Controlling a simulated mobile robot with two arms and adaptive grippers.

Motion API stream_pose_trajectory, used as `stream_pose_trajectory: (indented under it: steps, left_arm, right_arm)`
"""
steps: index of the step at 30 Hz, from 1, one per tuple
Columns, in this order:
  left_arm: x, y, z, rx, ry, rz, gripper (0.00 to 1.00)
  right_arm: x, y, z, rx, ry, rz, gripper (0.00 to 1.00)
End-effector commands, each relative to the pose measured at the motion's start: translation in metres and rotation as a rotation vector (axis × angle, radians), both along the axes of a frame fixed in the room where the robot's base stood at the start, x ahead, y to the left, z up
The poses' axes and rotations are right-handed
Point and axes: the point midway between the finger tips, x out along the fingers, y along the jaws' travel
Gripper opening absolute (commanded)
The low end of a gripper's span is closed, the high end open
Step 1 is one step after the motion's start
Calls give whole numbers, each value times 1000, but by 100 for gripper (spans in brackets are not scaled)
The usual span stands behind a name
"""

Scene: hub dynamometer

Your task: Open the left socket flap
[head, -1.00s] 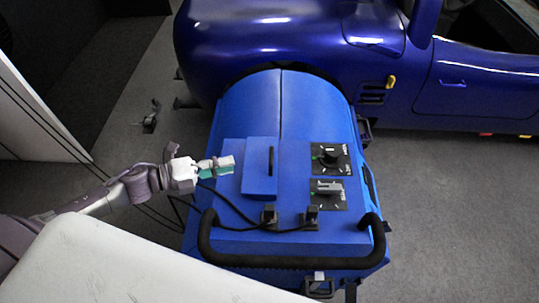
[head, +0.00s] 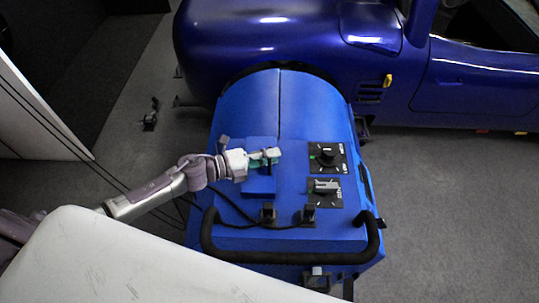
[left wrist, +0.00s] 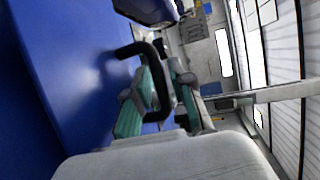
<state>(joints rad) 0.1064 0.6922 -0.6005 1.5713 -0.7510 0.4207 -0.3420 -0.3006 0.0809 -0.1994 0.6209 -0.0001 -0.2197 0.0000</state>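The blue dynamometer box (head: 232,232) stands beside the car. A raised blue panel (head: 258,187) with an upright black handle (head: 266,169) is on the left of its top. I cannot tell for sure whether this panel is the left socket flap. My left gripper (head: 267,156) is over the panel at the handle, hiding part of both. In the left wrist view the bent black handle (left wrist: 159,62) shows between the green-padded fingers (left wrist: 160,95), which stand apart. I cannot tell whether they touch it. My right gripper is not in view.
Two black plugs with cables (head: 268,213) (head: 309,213) sit near the front. Two dial switches (head: 326,157) (head: 325,191) are on the right. A thick black bar (head: 290,261) runs along the front. The purple-blue car (head: 260,45) is behind. Grey floor is clear at right.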

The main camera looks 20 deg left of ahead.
Motion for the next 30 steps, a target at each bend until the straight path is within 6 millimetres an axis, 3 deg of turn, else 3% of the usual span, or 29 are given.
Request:
stream_pose_trajectory:
  steps: [2, 6, 7, 20, 26, 30]
  left_arm:
    - [0, 0, 0, 0, 0, 0, 23]
    - [0, 0, 0, 0, 0, 0, 1]
    - [0, 0, 0, 0, 0, 0, 0]
    - [-1, 1, -1, -6, -1, 0, 0]
    - [-2, 2, -2, -54, -15, 0, 0]
    - [-3, 6, 0, -131, -36, 1, 0]
  right_arm:
    - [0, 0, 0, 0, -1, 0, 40]
    - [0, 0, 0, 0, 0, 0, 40]
    - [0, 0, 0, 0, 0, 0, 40]
    - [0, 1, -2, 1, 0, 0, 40]
    - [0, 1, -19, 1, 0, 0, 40]
    - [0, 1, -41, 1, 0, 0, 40]
